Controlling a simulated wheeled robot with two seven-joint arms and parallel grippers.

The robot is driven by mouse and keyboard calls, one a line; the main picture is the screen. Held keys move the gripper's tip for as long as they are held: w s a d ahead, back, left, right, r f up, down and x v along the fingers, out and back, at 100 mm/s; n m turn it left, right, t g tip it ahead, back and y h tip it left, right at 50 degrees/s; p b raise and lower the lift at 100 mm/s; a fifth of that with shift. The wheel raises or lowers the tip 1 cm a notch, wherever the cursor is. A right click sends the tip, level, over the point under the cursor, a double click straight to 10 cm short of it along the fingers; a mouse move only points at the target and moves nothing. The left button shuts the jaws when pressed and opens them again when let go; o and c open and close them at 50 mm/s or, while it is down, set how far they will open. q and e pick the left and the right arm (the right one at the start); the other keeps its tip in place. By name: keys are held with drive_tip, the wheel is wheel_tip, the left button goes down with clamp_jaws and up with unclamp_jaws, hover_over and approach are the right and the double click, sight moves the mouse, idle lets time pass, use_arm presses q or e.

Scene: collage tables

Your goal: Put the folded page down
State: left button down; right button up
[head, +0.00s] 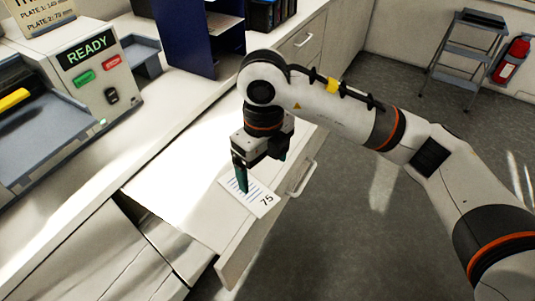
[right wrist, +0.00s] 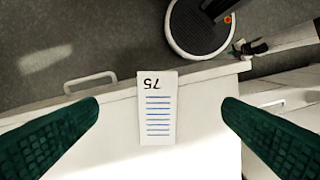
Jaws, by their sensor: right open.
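The folded page (head: 258,200) is a small white sheet with blue lines and the number 75. It lies flat on the white surface of the pulled-out drawer, near its front edge. In the right wrist view the page (right wrist: 157,115) lies between the two green fingers, apart from both. My right gripper (head: 258,172) is over the page, open, with its fingers pointing down. One finger hides part of the page in the head view. My left gripper is not in view.
The drawer (head: 232,262) sticks out from the counter and has a bar handle (head: 301,179). A machine with a READY display (head: 86,53) stands on the counter at the left. A dark blue stand (head: 185,35) is behind. A step stool (head: 466,50) and red extinguisher (head: 512,60) are far right.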

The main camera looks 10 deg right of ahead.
sight(265, 203)
drive_tip(key=shift+w+d, duration=0.1)
idle(0.3)
wheel_tip(265, 203, down, 12)
drive_tip(key=p, duration=0.3)
drive_tip(key=shift+p, duration=0.4)
drive_tip(key=c, duration=1)
drive_tip(key=shift+c, duration=0.3)
